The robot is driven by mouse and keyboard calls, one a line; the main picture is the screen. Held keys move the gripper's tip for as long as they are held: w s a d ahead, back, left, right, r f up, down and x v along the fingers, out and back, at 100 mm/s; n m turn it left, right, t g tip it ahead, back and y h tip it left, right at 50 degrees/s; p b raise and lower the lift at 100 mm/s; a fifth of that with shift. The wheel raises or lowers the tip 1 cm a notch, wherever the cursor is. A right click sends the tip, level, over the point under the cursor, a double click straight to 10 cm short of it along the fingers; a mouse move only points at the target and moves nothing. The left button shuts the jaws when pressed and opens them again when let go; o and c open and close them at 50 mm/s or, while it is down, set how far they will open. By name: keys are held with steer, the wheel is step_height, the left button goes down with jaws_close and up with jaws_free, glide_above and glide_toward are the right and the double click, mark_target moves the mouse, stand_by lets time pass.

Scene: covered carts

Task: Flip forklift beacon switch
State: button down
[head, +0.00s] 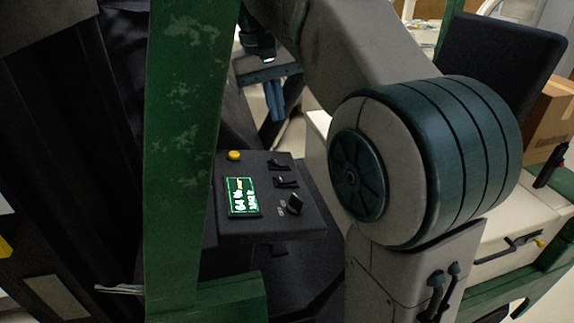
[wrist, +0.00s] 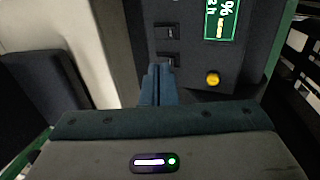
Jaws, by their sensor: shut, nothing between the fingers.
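A dark control panel (head: 270,222) has a lit green display (head: 241,196), a yellow button (head: 234,155) and two small black rocker switches, the far one (head: 280,164) and the near one (head: 285,182). No readable label shows which is the beacon switch. My gripper (head: 277,117) is shut and empty, beyond the panel's far edge in the head view. In the wrist view my gripper (wrist: 158,67) has its tips beside the far switch (wrist: 168,60), partly overlapping it; I cannot tell if they touch. The near switch (wrist: 166,32) and yellow button (wrist: 212,78) are clear of the fingers.
A black knob (head: 295,202) sits at the panel's near right. A green post (head: 181,140) stands close on the left. A cardboard box (head: 553,115) and a dark screen-like board (head: 500,58) are at the right. My arm fills the right middle.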

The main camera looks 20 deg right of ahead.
mark_target(290, 177)
steer(key=f, duration=0.4)
steer(key=d+f, duration=0.1)
steer(key=f, duration=0.4)
steer(key=d+f, duration=0.1)
steer(key=f, duration=0.3)
steer(key=shift+d+f, duration=0.15)
steer(key=shift+f, duration=0.25)
steer(key=shift+f, duration=0.1)
